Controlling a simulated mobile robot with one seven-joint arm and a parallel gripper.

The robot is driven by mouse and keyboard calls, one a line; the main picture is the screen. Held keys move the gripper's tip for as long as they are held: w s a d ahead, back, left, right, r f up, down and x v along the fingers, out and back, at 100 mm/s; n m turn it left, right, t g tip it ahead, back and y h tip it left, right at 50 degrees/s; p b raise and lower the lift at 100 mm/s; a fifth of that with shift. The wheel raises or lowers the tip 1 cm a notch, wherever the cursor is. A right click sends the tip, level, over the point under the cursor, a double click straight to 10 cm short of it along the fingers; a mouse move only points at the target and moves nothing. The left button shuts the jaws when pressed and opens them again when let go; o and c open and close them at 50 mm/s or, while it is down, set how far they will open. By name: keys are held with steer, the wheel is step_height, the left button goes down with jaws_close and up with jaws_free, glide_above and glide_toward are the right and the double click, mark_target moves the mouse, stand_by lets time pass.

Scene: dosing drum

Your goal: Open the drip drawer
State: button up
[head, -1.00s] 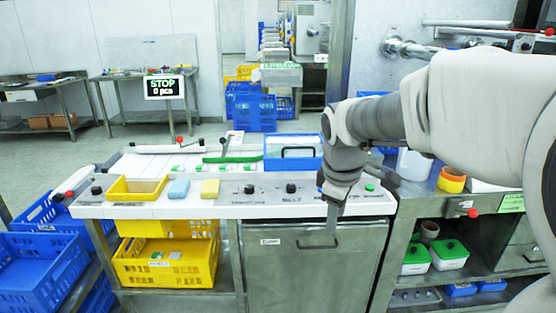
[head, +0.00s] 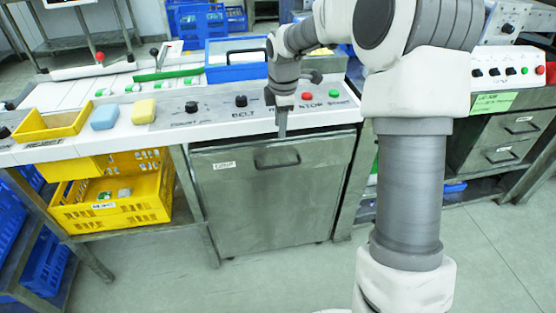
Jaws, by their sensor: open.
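My gripper (head: 282,128) points down in front of the counter, at the top edge of a grey metal front panel (head: 270,200). It looks small and edge-on; I cannot make out a gap between its fingers, and nothing shows in it. The panel has a dark bar handle (head: 277,161), just below the fingertips and apart from them in the picture, and a small white label that I cannot read. The panel looks closed. Two grey drawers, an upper (head: 522,124) and a lower (head: 503,156), look shut in the right-hand unit. I cannot tell which front is the drip drawer.
The white counter above carries knobs, buttons, a blue tray (head: 236,73), a yellow tray (head: 50,126) and two sponges. Yellow crates (head: 110,200) stand on the shelf left of the panel. My own arm covers much of the right. The floor before the panel is clear.

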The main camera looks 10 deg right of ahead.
mark_target(278, 165)
steer(key=w+f+b, duration=0.1)
steer(key=f, duration=0.4)
steer(key=w+f+b, duration=0.1)
steer(key=f+b, duration=0.1)
steer(key=f, duration=0.3)
steer(key=w+f+b, duration=0.1)
steer(key=f, duration=0.5)
steer(key=shift+b, duration=0.35)
jaws_close()
stand_by(0.5)
